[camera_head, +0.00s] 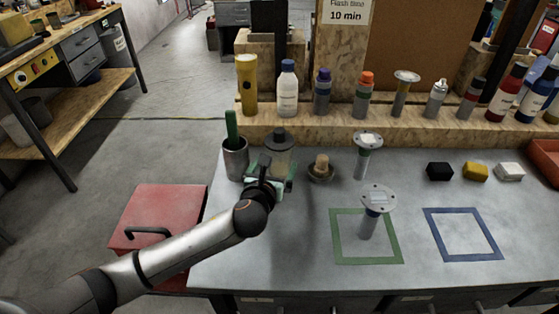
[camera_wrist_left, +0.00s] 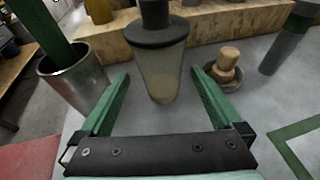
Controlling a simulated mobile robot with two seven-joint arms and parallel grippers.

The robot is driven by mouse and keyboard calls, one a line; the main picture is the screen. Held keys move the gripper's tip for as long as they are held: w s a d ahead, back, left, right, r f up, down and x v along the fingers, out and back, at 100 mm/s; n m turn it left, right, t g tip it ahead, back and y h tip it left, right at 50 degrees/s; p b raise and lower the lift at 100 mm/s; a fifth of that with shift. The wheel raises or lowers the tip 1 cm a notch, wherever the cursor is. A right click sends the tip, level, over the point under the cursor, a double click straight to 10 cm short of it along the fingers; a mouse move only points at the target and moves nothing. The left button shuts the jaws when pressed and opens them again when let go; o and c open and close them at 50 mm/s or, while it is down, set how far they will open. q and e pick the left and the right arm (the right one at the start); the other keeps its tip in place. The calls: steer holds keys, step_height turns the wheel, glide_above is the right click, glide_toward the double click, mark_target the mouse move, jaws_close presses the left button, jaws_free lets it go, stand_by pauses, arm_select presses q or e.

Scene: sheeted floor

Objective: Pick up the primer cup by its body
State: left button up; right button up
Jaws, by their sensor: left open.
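The primer cup, which I take to be the clear tapered cup with a black lid (camera_head: 279,154), stands upright on the grey bench top. Its lower part is hidden behind my left gripper in the head view. In the left wrist view the cup body (camera_wrist_left: 162,72) appears framed between the two green fingers, with a gap on each side and no contact visible. My left gripper (camera_head: 269,172) is open and empty, low over the bench; its fingers also show in the left wrist view (camera_wrist_left: 160,82). I cannot tell how far the tips reach around the cup. My right gripper is not in view.
A metal can with a green-handled tool (camera_head: 235,160) stands close left of the cup. A small dish with a wooden stopper (camera_head: 321,170) is close right. Disc-topped stands (camera_head: 368,140) (camera_head: 377,200) are farther right. A wooden ledge (camera_head: 420,123) with several bottles runs behind.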

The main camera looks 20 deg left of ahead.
mark_target(277, 163)
arm_select(q)
steer(key=shift+b+x, duration=0.4)
steer(key=shift+x, duration=2.35)
steer(key=shift+f, duration=0.1)
steer(key=shift+c, duration=0.2)
steer(key=c, duration=1.2)
steer(key=shift+o, duration=0.2)
